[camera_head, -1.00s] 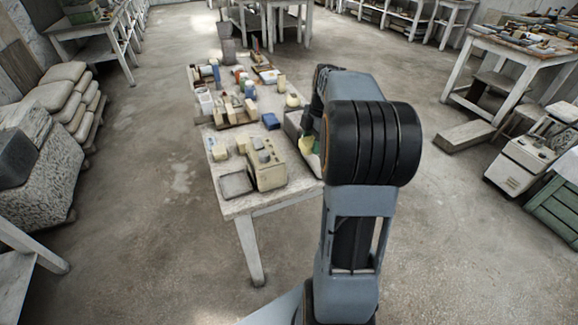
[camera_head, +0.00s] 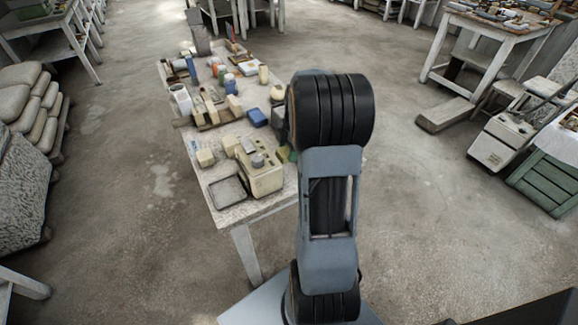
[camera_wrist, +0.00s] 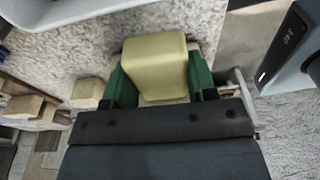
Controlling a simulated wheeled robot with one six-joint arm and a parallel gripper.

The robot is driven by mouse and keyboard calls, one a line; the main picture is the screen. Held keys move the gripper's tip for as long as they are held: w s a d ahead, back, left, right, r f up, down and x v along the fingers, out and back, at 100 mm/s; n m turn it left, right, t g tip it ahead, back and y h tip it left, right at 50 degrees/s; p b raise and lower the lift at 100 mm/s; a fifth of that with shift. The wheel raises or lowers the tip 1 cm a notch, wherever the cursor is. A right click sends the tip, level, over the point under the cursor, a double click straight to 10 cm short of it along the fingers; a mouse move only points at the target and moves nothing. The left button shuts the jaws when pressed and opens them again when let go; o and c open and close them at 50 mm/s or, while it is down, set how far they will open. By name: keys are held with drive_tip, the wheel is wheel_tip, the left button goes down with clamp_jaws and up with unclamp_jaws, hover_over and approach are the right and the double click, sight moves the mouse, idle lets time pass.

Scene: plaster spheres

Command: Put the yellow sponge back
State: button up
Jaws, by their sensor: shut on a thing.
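In the wrist view the yellow sponge (camera_wrist: 157,62), a pale yellow block with rounded edges, sits between the green fingers of my gripper (camera_wrist: 160,78). The fingers are shut on its two sides. A pale, speckled surface lies beyond it; I cannot tell the gap between them. In the head view my arm hides the sponge and most of my gripper. Only a bit of green (camera_head: 284,154) shows by the right edge of the worktable (camera_head: 212,180).
A cream machine (camera_head: 262,172) and a shallow grey tray (camera_head: 228,190) stand at the table's near end. A blue block (camera_head: 257,117) and several bottles and blocks stand farther back. A pale block (camera_wrist: 88,92) shows left of my gripper.

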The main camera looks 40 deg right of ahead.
sight(288, 172)
drive_tip(key=shift+f, duration=3.6)
drive_tip(key=shift+f, duration=0.15)
drive_tip(key=o, duration=0.8)
drive_tip(key=shift+o, duration=0.2)
